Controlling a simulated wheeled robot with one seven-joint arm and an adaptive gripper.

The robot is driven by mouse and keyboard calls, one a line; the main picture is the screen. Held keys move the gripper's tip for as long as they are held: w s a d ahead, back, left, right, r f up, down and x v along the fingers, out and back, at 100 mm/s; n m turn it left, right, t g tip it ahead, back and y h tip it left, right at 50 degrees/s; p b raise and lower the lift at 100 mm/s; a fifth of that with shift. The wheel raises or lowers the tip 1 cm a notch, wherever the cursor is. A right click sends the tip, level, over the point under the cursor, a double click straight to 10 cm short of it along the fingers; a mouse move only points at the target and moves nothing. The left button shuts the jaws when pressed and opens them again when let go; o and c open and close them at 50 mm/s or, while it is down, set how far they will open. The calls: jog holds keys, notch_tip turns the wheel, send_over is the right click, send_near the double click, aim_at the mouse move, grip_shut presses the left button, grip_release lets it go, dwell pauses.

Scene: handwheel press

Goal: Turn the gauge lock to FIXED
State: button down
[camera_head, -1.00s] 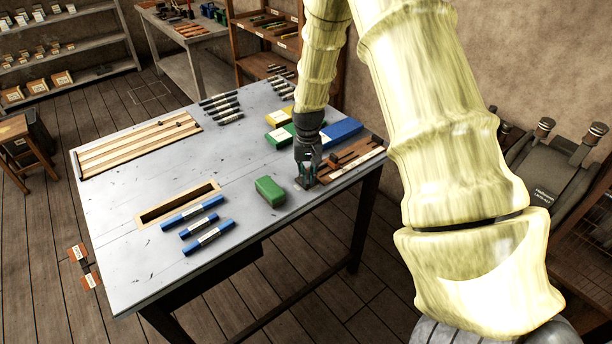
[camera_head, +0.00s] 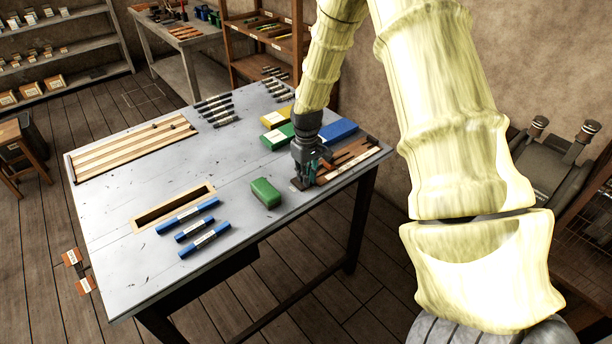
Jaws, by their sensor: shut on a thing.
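My gripper (camera_head: 304,177) points down at the right front part of the grey table, beside the left end of a brown wooden fixture (camera_head: 362,152). Its fingers are shut on a small dark part (camera_head: 299,185) low at the tabletop, which I take to be the gauge lock. The fingers hide most of this part. No FIXED marking can be read, and the lock's setting cannot be told from here.
A green block (camera_head: 266,193) lies just left of my gripper. Green, yellow and blue (camera_head: 338,131) boxes lie behind it. Several blue bars (camera_head: 187,215) lie beside a framed slot (camera_head: 172,205). The table's (camera_head: 110,215) left middle is clear.

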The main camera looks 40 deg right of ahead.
dwell(0.4)
jog(key=c, duration=1.5)
grip_release()
jog(key=shift+d, duration=0.1)
notch_tip(320, 180, up, 12)
jog(key=shift+s+f, duration=0.1)
